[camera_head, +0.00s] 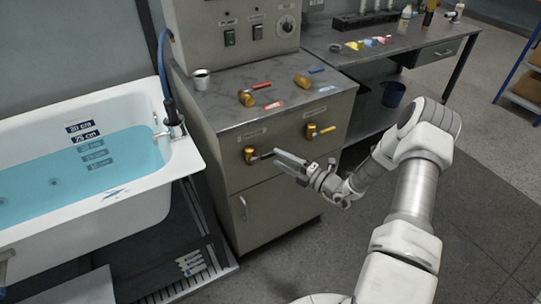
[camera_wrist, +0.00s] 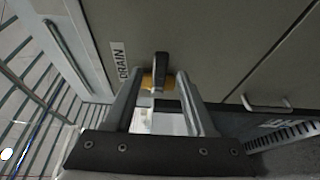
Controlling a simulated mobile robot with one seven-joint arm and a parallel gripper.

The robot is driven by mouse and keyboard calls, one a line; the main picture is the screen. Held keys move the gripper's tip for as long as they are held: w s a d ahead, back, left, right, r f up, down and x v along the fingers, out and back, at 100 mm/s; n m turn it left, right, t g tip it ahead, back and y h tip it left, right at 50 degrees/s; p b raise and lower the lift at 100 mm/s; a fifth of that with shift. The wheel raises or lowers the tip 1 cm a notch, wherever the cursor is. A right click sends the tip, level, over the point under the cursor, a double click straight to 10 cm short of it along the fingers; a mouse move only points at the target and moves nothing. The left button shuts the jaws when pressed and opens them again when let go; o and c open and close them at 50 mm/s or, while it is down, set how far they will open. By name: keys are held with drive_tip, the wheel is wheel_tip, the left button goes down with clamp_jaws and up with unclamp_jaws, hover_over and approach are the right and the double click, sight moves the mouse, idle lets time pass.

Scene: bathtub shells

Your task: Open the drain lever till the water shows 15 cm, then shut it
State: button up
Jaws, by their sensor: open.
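The drain lever (camera_head: 250,155) is a brass valve with a dark handle on the cabinet's front, its handle pointing right. In the wrist view the handle (camera_wrist: 161,68) stands between my fingertips, beside a DRAIN label (camera_wrist: 120,62). My gripper (camera_head: 284,162) is open, one finger on each side of the handle; I cannot tell whether either touches it. The white bathtub (camera_head: 130,205) holds blue water (camera_head: 60,180). Its surface lies just below the 25 cm mark (camera_head: 85,136); the lower marks, including 15 cm (camera_head: 96,155), show through the water.
A second brass lever (camera_head: 313,130) sits right of the drain lever. Red-handled (camera_head: 248,97) and blue-handled (camera_head: 304,79) valves and a cup (camera_head: 201,80) stand on the cabinet top. A bench (camera_head: 400,48) with small items is behind. Floor is open at the front right.

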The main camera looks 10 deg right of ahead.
sight(272, 155)
drive_tip(key=shift+x, duration=2.25)
drive_tip(key=shift+c, duration=0.2)
clamp_jaws()
